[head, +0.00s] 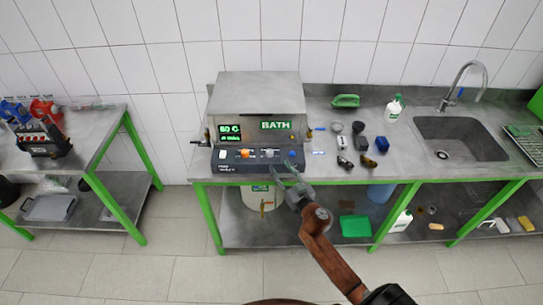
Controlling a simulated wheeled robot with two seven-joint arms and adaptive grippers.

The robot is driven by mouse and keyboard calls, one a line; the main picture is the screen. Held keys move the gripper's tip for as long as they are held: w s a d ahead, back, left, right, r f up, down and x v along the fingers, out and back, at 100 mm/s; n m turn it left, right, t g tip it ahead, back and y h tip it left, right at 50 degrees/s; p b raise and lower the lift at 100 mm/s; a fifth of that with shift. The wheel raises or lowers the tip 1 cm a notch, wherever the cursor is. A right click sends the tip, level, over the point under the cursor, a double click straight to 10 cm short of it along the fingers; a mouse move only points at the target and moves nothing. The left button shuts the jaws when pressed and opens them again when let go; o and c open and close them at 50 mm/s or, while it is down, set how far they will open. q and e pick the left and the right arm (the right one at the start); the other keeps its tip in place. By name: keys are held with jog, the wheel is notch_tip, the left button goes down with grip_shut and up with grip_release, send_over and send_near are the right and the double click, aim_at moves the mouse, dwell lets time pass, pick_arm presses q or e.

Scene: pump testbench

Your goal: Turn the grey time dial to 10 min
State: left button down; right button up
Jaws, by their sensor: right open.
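The bath unit (257,97) stands on the steel bench, with a lit green display (229,132) and a BATH label on its front. A sloped dark control panel (240,168) runs along its base. A small grey dial (268,153) seems to sit on the panel between an orange knob (245,153) and a blue knob (291,154). Its pointer and scale are too small to read. My right gripper (281,170) is open at the panel's front, just below and right of the grey dial. Whether it touches the dial cannot be told. My left gripper is out of view.
Small fittings (360,142), a green-handled item (345,101) and a white bottle (394,108) lie or stand right of the bath unit. A sink (456,138) is farther right. A separate table (91,152) stands at left, across a floor gap.

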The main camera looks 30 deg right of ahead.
aim_at(272, 155)
jog(key=w, duration=0.6)
jog(key=w+d, duration=0.1)
jog(key=w, duration=0.1)
jog(key=shift+w+f+b, duration=0.1)
jog(key=shift+w+b, duration=0.3)
jog(key=shift+c, duration=0.3)
grip_shut()
